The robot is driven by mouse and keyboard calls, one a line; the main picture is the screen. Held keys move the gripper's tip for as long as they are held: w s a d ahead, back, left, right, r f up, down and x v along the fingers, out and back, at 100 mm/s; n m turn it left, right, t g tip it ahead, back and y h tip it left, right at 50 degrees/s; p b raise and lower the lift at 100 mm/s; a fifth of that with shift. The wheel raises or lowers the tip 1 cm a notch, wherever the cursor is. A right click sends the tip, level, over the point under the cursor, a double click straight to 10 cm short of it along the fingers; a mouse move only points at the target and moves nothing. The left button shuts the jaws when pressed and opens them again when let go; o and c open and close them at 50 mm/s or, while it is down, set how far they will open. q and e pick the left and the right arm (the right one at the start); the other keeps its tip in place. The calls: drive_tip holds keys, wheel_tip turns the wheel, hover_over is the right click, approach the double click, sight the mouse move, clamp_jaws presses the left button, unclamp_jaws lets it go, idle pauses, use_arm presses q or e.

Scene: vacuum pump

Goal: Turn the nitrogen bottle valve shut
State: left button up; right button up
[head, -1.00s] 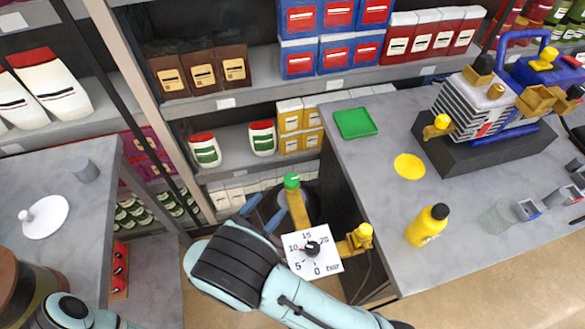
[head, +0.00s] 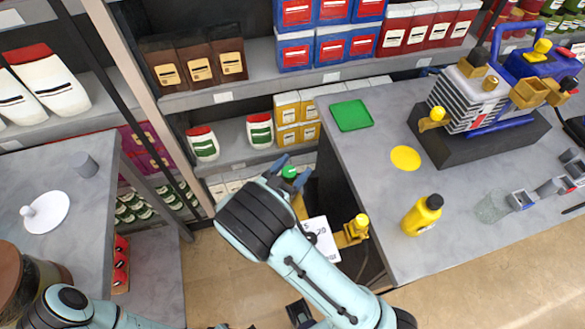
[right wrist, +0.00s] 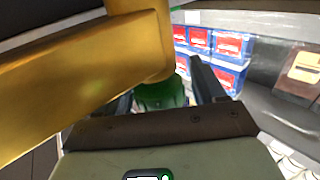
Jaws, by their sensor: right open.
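The nitrogen bottle valve has a green knob (head: 289,172) on a yellow body, low between the shelves and the right counter. My right gripper (head: 290,170) is at the knob, with its open fingers on either side of it. In the right wrist view the green knob (right wrist: 162,96) shows between the fingers, under a large yellow pipe (right wrist: 75,80). I cannot tell whether the fingers touch it. My right arm covers much of the white pressure gauge (head: 323,232) and its needle. The bottle body is mostly hidden.
The right counter (head: 385,215) bears a yellow bottle (head: 422,214), a green tray (head: 351,115), a yellow disc (head: 405,158) and the pump (head: 468,105). A yellow fitting (head: 352,231) sticks out beside the gauge. Stocked shelves (head: 240,95) stand behind; a left counter (head: 90,195) flanks the gap.

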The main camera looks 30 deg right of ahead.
drive_tip(key=c, duration=1)
drive_tip(key=shift+o, duration=0.2)
